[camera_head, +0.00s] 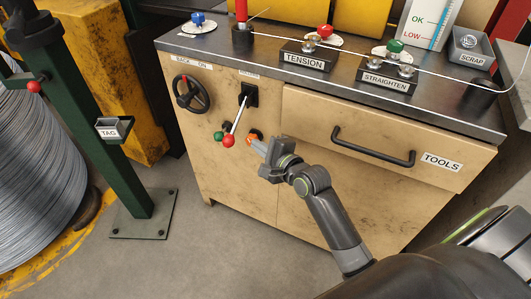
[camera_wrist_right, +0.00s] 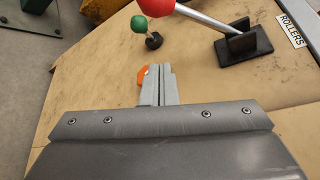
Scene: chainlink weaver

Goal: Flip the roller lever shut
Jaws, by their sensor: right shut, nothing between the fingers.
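The roller lever is a metal rod (camera_head: 237,114) with a red ball knob (camera_head: 228,141). It comes out of a black slotted bracket (camera_head: 249,94) under a label on the cabinet front and slants down and to the left. In the right wrist view the red knob (camera_wrist_right: 156,6), the rod (camera_wrist_right: 203,17) and the bracket (camera_wrist_right: 243,43) beside the ROLLERS label show at the top. My right gripper (camera_head: 256,141) is shut and empty, just right of the red knob and apart from it. Its closed fingers (camera_wrist_right: 158,80) point at the cabinet front. My left gripper is not in view.
A green knob (camera_head: 218,136) sits beside the red one, and an orange knob (camera_head: 255,133) is partly hidden behind my right fingertips. A black handwheel (camera_head: 191,93) is to the left. The TOOLS drawer handle (camera_head: 373,147) juts out at right.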

